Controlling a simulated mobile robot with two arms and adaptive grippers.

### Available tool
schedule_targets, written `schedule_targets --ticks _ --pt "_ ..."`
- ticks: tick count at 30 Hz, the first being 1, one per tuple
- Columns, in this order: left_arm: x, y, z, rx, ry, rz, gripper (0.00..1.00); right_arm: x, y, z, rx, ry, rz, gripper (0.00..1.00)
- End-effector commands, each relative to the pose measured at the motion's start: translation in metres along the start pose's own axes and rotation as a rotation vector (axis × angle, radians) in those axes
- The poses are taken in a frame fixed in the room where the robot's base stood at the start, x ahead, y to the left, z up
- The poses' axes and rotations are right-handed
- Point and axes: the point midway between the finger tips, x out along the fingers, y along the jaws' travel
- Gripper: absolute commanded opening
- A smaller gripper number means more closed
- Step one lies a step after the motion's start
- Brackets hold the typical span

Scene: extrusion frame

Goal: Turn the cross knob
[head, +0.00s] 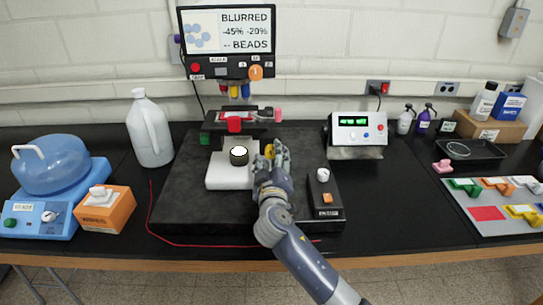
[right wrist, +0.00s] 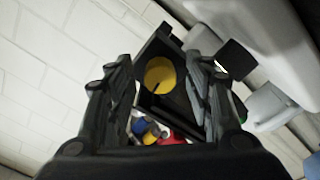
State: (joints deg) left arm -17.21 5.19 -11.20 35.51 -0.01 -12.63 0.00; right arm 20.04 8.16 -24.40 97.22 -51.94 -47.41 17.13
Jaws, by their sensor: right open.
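A yellow round knob (head: 269,151) stands at the right end of the white block, just left of my right gripper's fingers (head: 277,153). In the right wrist view a yellow disc (right wrist: 159,74) with a dark slot shows between the two open fingers (right wrist: 162,80), on a dark block. I cannot tell whether the fingers touch it. A cross shape is not clear on it. The right gripper is open and holds nothing that I can see. My left gripper is not in view.
A white block (head: 222,178) with a black round cap (head: 239,156) lies left of the gripper. A black box (head: 325,196) with a white knob stands to its right. A display unit (head: 228,42) rises behind. The black table front is mostly clear.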

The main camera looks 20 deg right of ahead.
Motion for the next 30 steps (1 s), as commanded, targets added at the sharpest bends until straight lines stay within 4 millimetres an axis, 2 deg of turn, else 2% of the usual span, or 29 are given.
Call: schedule_targets --ticks 7,8,12,14,23,30 --pt "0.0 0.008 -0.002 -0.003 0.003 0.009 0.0 0.001 0.0 0.0 0.0 0.0 0.0 0.48" --pt "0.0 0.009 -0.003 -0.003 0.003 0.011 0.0 0.001 0.0 0.0 0.0 0.0 0.0 0.46" --pt "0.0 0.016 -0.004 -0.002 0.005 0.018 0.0 0.001 0.0 0.0 0.0 0.0 0.0 0.14" --pt "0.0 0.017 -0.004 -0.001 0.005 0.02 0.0 0.001 0.0 0.0 0.0 0.0 0.0 0.03" --pt "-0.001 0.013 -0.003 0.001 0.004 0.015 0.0 0.001 0.0 0.001 -0.015 -0.001 0.0 0.03" --pt "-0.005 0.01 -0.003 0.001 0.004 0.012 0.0 0.0 0.0 0.001 -0.113 -0.002 -0.001 0.03"
